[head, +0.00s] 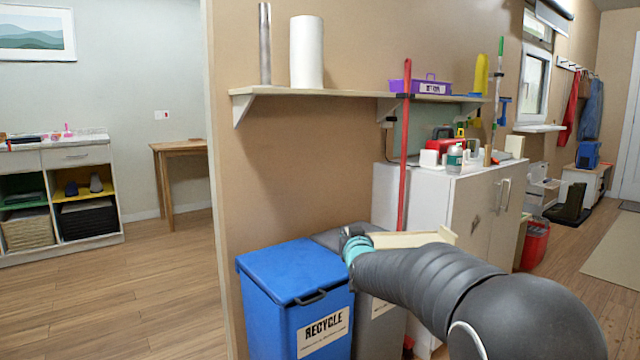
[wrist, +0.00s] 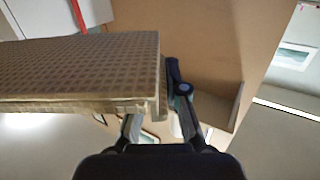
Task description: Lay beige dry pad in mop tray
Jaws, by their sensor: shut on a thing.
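My gripper (wrist: 165,98) is shut on the end of the beige dry pad (wrist: 80,70), a flat, waffle-textured slab that reaches left across the wrist view. In the head view the pad (head: 413,239) shows as a pale strip behind my arm, raised near the bins and the white cabinet. My fingers are mostly hidden behind my arm there. I cannot pick out the mop tray for certain in either view.
A blue recycle bin (head: 290,270) and a grey bin (head: 378,318) stand below my wrist. A red pole (head: 404,160) leans by the white cabinet (head: 455,205). A wall shelf (head: 345,93) is above. Wooden floor (head: 120,295) is clear at left.

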